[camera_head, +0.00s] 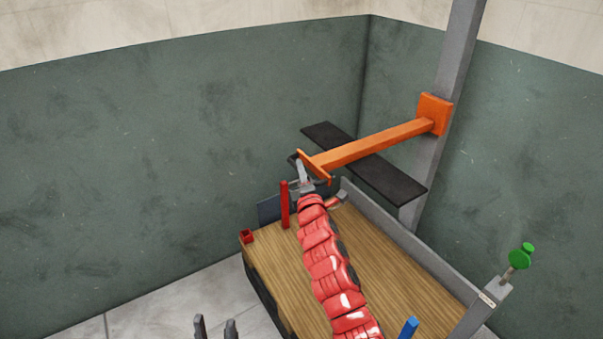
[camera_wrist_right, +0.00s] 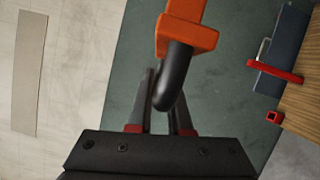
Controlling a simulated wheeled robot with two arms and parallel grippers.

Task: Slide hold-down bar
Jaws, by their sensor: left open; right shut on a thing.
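The orange hold-down bar (camera_head: 375,143) reaches out from an orange block (camera_head: 434,113) on a tall grey post (camera_head: 455,60). A crosspiece closes its free end, and the bar's end also shows in the right wrist view (camera_wrist_right: 187,35). A black hooked handle (camera_wrist_right: 178,75) hangs from this end. My right gripper (camera_head: 301,172) is shut on the handle, which lies between its fingers in the right wrist view (camera_wrist_right: 162,95). My red right arm covers part of the wooden table. My left gripper (camera_head: 215,326) is open and empty at the bottom edge of the head view.
A wooden table (camera_head: 385,255) with a grey side rail (camera_head: 405,240) lies below the bar. A red upright post (camera_head: 285,205) and small red square piece (camera_head: 246,236) are at its left. A black plate (camera_head: 395,180) passes below the bar. A green knob (camera_head: 521,256) is at right.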

